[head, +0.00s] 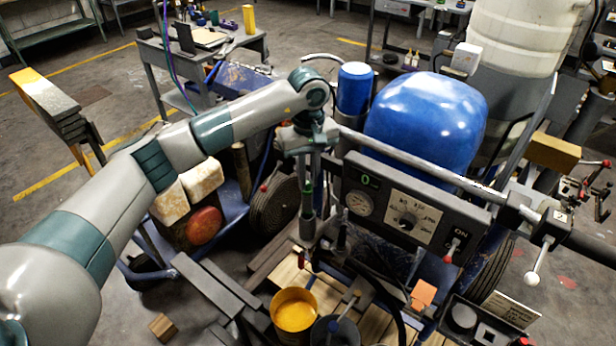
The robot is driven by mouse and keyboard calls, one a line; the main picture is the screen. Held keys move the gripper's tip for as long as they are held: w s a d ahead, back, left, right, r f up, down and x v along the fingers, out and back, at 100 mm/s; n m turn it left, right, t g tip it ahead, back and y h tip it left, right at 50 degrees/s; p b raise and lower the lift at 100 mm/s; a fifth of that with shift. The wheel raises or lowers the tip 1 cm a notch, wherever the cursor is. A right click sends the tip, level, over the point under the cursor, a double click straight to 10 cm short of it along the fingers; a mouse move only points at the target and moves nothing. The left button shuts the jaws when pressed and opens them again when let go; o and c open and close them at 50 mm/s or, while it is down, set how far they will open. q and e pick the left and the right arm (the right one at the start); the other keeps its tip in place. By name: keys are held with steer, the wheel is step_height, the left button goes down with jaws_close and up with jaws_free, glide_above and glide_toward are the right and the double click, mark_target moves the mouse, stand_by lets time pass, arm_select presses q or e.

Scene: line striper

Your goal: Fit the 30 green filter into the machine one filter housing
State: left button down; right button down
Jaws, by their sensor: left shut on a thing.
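My left gripper (309,172) points down near the middle of the head view, left of the control panel. It is shut on a slim upright thing with a green band, which appears to be the green filter (308,193). Just below the green part is a grey metal cylinder (307,228), which may be the filter housing. I cannot tell whether the filter is inside it or only above it. Any number on the filter is too small to read. My right gripper is not in view.
The machine has a blue tank (425,120), a smaller blue cylinder (355,88) and a control panel (410,208) close right of my gripper. A yellow paint bucket (294,312) stands below on wooden slats.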

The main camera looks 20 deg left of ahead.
arm_select(q)
steer(key=shift+f+b, duration=2.4)
steer(key=shift+b, duration=0.4)
stand_by(1.5)
stand_by(0.7)
